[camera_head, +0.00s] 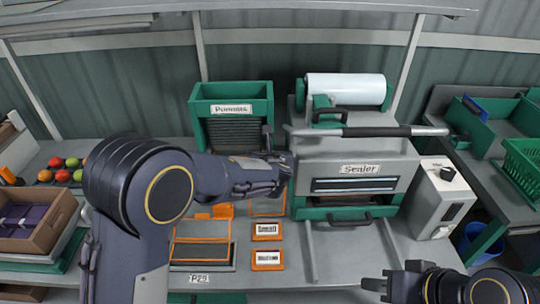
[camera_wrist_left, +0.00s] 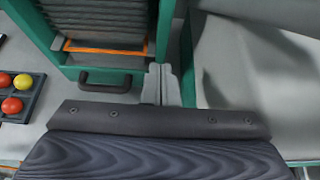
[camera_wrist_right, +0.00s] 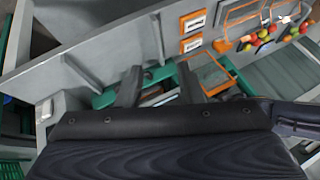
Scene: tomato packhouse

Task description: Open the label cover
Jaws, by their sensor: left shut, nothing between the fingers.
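I cannot tell for sure which part is the label cover. The grey sealer (camera_head: 360,155) stands at the middle back, with a label plate, a dark slot and a black handle (camera_head: 350,217) low on its green front. My left gripper (camera_head: 268,138) is shut and empty near the gap between the sealer and the green punnet dispenser (camera_head: 231,95). The left wrist view shows its closed fingers (camera_wrist_left: 160,84) right of a black handle (camera_wrist_left: 105,81), not touching it. My right gripper (camera_head: 376,288) is low at the front right; its fingers (camera_wrist_right: 158,86) are apart and empty in the right wrist view.
A white film roll (camera_head: 345,89) lies atop the sealer behind a grey bar (camera_head: 385,131). A white box with a black knob (camera_head: 440,200) stands right of the sealer. Orange-framed cards (camera_head: 267,258) and trays lie at the front. Tomatoes (camera_head: 62,170) are at left.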

